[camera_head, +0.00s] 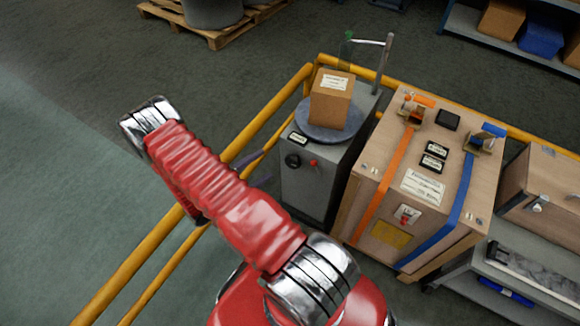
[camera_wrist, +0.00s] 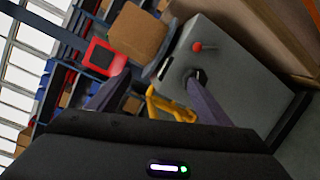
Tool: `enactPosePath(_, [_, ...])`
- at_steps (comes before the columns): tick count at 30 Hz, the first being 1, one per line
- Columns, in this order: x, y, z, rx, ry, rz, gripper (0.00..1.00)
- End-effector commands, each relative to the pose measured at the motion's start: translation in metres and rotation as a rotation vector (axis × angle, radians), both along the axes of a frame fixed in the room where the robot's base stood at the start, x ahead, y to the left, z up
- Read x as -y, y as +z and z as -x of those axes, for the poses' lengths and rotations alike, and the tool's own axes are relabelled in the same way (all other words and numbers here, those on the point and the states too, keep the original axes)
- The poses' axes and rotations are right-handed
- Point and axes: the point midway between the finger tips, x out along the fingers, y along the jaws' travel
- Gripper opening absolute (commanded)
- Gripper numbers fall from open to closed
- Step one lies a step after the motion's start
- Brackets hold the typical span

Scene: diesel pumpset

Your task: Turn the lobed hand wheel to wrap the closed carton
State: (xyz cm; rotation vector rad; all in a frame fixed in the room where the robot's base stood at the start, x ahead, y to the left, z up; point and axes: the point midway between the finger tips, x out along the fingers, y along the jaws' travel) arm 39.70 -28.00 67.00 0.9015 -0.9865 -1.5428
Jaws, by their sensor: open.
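The lobed hand wheel (camera_head: 293,160) is a small black knob on the front face of a grey cabinet (camera_head: 308,190). It also shows in the wrist view (camera_wrist: 198,74), partly hidden by my right-hand finger. The closed brown carton (camera_head: 331,103) stands upright with a white label on the round grey turntable (camera_head: 314,128) atop the cabinet. The carton is tilted in the wrist view (camera_wrist: 138,33). My gripper (camera_wrist: 155,84) is open, and nothing shows between its fingers. One fingertip overlaps the wheel in the picture; I cannot tell whether they touch.
A red knob (camera_head: 313,163) sits beside the wheel. A grey post (camera_head: 384,62) with a crossbar stands behind the carton. Yellow rails (camera_head: 150,260) run around the cabinet. A large strapped wooden crate (camera_head: 418,190) stands close on the right. Open floor lies left.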

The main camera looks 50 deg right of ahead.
Motion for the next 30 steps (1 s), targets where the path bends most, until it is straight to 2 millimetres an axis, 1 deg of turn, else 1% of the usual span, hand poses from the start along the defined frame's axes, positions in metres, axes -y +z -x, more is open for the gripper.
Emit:
enactPosePath(1, [-0.001, 0.014, -0.004, 0.013, -0.021, -0.011, 0.73])
enactPosePath(3, [-0.003, 0.03, -0.005, 0.021, -0.054, -0.029, 0.73])
enactPosePath(12, [-0.017, 0.096, -0.006, 0.068, -0.177, -0.132, 0.73])
enactPosePath(21, [-0.038, 0.153, 0.001, 0.128, -0.27, -0.268, 0.73])
enactPosePath(30, [-0.065, 0.202, 0.013, 0.199, -0.329, -0.43, 0.73])
